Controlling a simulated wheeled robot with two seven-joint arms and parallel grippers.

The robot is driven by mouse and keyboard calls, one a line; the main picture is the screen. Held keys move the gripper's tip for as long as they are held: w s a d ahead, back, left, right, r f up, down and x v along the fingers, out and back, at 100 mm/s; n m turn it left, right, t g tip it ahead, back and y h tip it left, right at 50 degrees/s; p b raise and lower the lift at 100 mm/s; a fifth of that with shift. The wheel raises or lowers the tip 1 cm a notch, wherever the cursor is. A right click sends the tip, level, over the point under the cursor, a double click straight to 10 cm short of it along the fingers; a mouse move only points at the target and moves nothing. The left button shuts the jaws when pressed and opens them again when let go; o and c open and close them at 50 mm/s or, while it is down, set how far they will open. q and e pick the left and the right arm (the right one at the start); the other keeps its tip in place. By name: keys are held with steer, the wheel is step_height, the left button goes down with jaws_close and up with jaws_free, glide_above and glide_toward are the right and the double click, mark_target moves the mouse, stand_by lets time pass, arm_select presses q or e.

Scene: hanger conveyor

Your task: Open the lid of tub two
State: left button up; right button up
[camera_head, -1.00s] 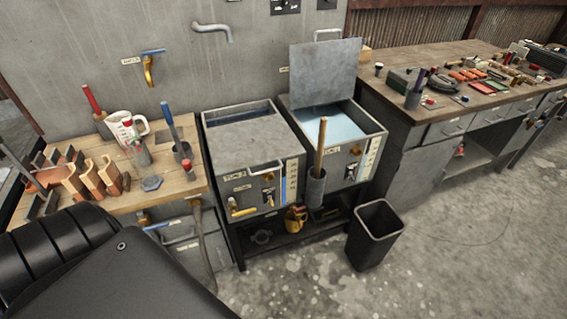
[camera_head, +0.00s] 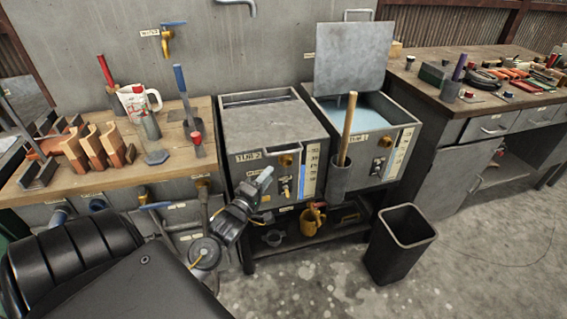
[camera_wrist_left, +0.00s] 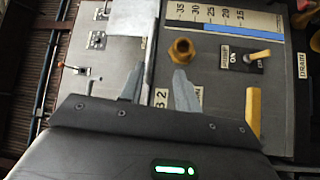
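Tub two (camera_head: 250,186) is a grey metal box with a "TUB 2" label, a brass knob (camera_head: 285,160) and a level scale on its front. Its flat grey lid (camera_head: 275,125) lies over the top, with a narrow dark gap at the back. My left gripper (camera_head: 264,179) is in front of the tub's front panel, below the lid's front edge. In the left wrist view its two fingers (camera_wrist_left: 158,88) are apart with nothing between them, over the tub label and close to the brass knob (camera_wrist_left: 181,50). My right gripper is not in view.
Tub one (camera_head: 375,158) stands to the right with its lid (camera_head: 352,60) raised. A wooden-handled tool (camera_head: 347,125) sits in a holder between the tub fronts. A black bin (camera_head: 403,240) stands on the floor at right. A cluttered wooden bench (camera_head: 90,177) is on the left.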

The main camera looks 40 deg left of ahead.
mark_target(284, 153)
arm_select(q)
steer(key=x, duration=0.3)
steer(key=r+x, duration=0.1)
steer(key=x, duration=0.3)
steer(key=p+x, duration=0.1)
steer(key=x, duration=0.2)
steer(key=shift+w+r, duration=0.3)
steer(key=shift+r, duration=0.05)
steer(key=shift+c, duration=0.4)
jaws_close()
